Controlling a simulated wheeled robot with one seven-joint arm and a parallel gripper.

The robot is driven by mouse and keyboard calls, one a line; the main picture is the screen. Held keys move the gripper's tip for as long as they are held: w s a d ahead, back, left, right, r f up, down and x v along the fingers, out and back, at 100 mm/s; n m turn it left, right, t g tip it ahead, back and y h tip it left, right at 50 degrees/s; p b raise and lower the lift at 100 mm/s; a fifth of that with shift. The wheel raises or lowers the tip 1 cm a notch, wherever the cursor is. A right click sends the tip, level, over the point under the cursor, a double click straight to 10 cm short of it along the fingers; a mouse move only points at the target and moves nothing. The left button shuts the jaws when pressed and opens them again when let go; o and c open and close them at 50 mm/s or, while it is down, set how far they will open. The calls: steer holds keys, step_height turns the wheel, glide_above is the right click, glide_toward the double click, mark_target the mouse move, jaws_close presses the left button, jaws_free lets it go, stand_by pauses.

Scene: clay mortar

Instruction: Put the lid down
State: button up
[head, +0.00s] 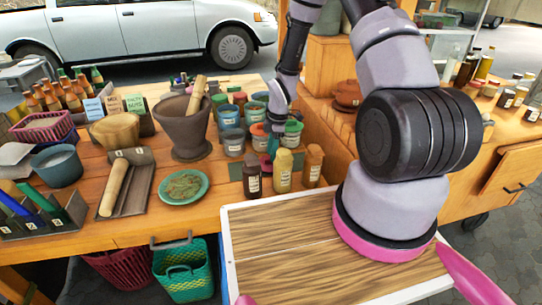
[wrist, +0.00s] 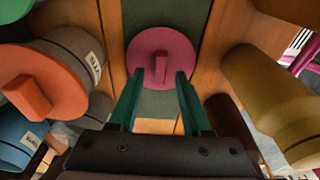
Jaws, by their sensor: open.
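A round magenta lid with a small knob (wrist: 161,58) lies on a dark green mat (wrist: 139,22) in the wrist view. My gripper (wrist: 160,80) is open. Its two teal fingers reach toward the lid, one on each side of the knob, with a gap between them; I cannot tell whether they touch the lid. In the head view my gripper (head: 272,147) is low among the jars, just behind the front bottles.
Beside my gripper stand a grey jar with an orange lid (wrist: 42,84) at left and a yellow bottle (wrist: 270,95) at right. A dark bottle (head: 252,174) stands in front. A mortar (head: 186,128) and a green plate (head: 182,187) are further left.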

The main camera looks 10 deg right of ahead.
steer(key=s+d+r+m+t, duration=0.15)
steer(key=r+m, duration=0.25)
steer(key=r, duration=0.7)
steer(key=s+d+r+m+t+h, duration=0.1)
steer(key=s+d+r+m, duration=0.15)
steer(key=r, duration=0.95)
steer(key=s+d+r+m+t, duration=0.15)
steer(key=r+m, duration=0.25)
steer(key=r, duration=0.7)
steer(key=s+r+m+t+y, duration=0.1)
steer(key=s+r+m+t, duration=0.2)
steer(key=s+r+m, duration=0.8)
steer(key=s+r, duration=0.2)
steer(key=s, duration=0.3)
steer(key=shift+s+a+r+m, duration=0.15)
steer(key=shift+s+r+m, duration=0.2)
steer(key=shift+s, duration=0.05)
